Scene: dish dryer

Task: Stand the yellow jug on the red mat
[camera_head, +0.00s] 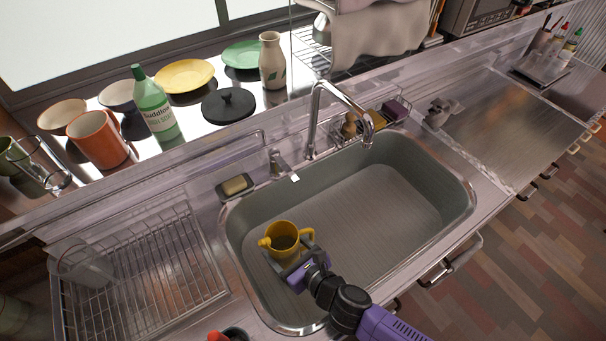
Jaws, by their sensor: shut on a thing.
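The yellow jug (279,232) is upright, with its open mouth facing up, at the left part of the sink in the head view. Its spout points left and its handle is on the right. My gripper (292,257) comes in from the lower right and is shut on the jug at its near side. The exact contact of the fingers is hidden by the gripper. The jug appears over the sink basin; its height above the bottom is hard to tell. I see no red mat in this view.
The steel sink (375,205) has a tall faucet (313,115) at its back edge. A wire dish rack (150,265) stands on the left. A green bottle (155,107), orange mug (98,139) and plates line the back ledge. The right counter (515,125) is mostly clear.

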